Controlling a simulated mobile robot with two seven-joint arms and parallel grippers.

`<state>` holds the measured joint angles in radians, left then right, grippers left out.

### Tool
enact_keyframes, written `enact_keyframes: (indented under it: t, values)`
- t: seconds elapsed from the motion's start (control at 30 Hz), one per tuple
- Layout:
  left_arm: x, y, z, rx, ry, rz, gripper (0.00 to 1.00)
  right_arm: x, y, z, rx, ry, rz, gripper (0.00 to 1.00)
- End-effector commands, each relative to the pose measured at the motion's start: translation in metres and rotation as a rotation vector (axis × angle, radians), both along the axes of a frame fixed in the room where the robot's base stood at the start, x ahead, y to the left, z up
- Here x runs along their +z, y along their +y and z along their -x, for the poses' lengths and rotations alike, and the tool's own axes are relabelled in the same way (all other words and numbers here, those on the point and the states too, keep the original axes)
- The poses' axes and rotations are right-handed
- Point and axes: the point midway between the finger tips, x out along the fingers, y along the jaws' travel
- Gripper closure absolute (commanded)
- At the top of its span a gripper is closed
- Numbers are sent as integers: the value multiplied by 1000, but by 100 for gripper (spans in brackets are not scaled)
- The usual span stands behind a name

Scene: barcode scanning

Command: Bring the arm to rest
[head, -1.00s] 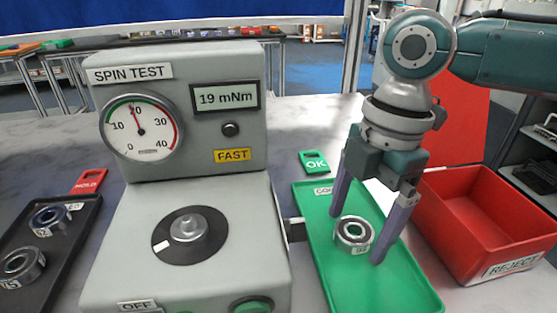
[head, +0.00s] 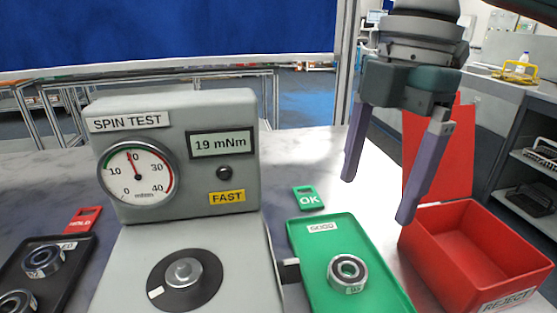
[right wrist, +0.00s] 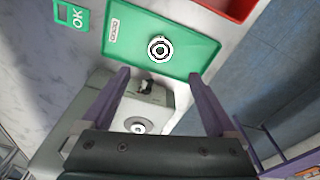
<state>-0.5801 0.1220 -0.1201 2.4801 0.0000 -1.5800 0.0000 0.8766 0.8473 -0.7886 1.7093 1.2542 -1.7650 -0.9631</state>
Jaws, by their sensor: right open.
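My right gripper (head: 376,196) is open and empty, raised above the table between the green tray and the red bin in the head view. Its two purple fingers also frame the right wrist view (right wrist: 162,80). A bearing (head: 347,271) lies in the green GOOD tray (head: 318,247), apart from the fingers. The bearing (right wrist: 160,49) and the tray (right wrist: 118,48) also show in the right wrist view. My left gripper is in neither view.
The spin tester (head: 178,160) stands left of the green tray, its display reading 19 mNm. A black tray (head: 77,271) with bearings lies far left by a red HOLD tag (head: 84,219). A green OK tag (head: 308,198) lies behind the green tray. A red REJECT bin (head: 474,251) stands right.

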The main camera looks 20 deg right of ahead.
Motion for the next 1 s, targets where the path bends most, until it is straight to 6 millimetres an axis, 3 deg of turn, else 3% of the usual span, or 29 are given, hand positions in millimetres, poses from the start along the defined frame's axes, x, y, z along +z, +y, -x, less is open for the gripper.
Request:
enact_keyframes:
  t: [0.33, 0.47, 0.53, 0.7, 0.77, 0.87, 1.0]
  values:
    - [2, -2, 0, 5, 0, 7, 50, -3, 5, 2, -1, 1, -3, 6]
    - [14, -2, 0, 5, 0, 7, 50, -17, 30, 13, -34, -9, -16, 6]
    - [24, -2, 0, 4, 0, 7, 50, -28, 52, 25, -85, -22, -39, 6]
    - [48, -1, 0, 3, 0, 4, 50, -40, 101, 60, -349, -71, -146, 6]
    - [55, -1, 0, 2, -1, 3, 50, -39, 111, 73, -479, -82, -182, 6]
    - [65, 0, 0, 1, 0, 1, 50, -36, 113, 91, -701, -95, -218, 6]
    - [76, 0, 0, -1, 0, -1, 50, -31, 100, 113, -976, -109, -226, 6]
